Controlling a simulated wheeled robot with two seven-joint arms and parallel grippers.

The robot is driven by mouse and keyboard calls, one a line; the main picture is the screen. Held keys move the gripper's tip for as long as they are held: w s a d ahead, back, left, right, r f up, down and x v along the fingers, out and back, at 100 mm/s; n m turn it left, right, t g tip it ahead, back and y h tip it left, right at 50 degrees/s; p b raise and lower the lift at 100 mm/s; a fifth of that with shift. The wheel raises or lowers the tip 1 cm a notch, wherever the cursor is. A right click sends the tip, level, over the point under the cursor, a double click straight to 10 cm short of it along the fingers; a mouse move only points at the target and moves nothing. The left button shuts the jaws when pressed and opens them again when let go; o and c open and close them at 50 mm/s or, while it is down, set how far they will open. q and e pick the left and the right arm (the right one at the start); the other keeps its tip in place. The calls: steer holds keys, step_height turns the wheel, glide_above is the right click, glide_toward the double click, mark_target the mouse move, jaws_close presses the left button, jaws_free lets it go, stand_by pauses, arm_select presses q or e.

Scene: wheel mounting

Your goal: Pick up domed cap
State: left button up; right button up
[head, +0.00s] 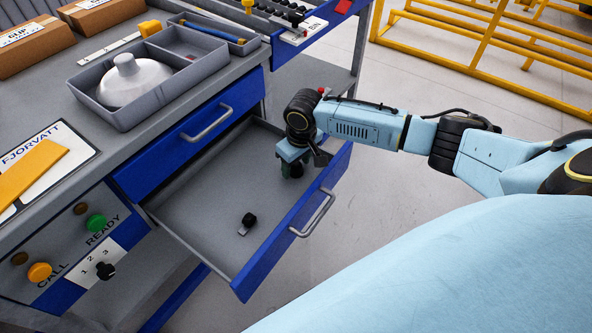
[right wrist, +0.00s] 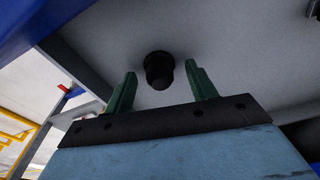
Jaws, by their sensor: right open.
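A small black round cap (right wrist: 158,70) lies on the grey floor of the open drawer. In the right wrist view it shows between and beyond the two green fingertips of my right gripper (right wrist: 162,85), apart from both. In the head view my right gripper (head: 291,168) points down into the drawer near its right end, and the cap is hidden or hard to make out beneath it. My right gripper is open and empty. My left gripper is not in view.
The open drawer (head: 195,205) has a blue front with a handle, and walls around the gripper. Another small black item (head: 248,221) lies in it. A grey tray (head: 118,117) on the bench holds a large pale dome (head: 134,82). The drawer's middle is mostly clear.

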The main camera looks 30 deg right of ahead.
steer(key=c, duration=1.1)
